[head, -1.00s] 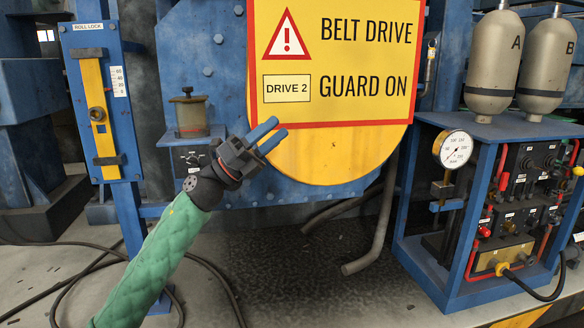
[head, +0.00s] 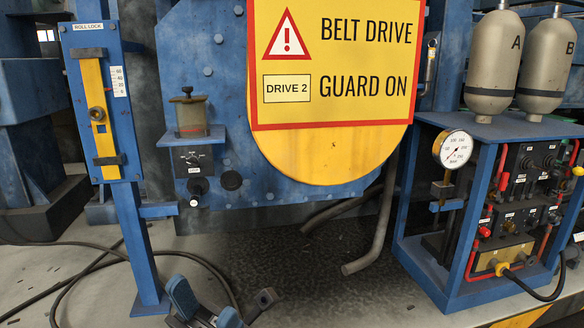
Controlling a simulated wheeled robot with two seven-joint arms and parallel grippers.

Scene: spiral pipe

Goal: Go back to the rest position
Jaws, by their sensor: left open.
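My left gripper (head: 228,308) shows at the bottom edge of the head view, left of the middle. Its blue fingers stand apart with nothing between them. It is over the floor, clear of the machine, and most of its arm is below the picture. My right gripper is not in view.
A blue post with the roll lock panel (head: 101,105) stands at left. The yellow belt drive guard (head: 330,155) with its warning sign (head: 335,62) is in the middle. A blue hydraulic rack (head: 455,270) with a gauge (head: 456,149) stands at right. Black cables (head: 60,282) lie on the floor.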

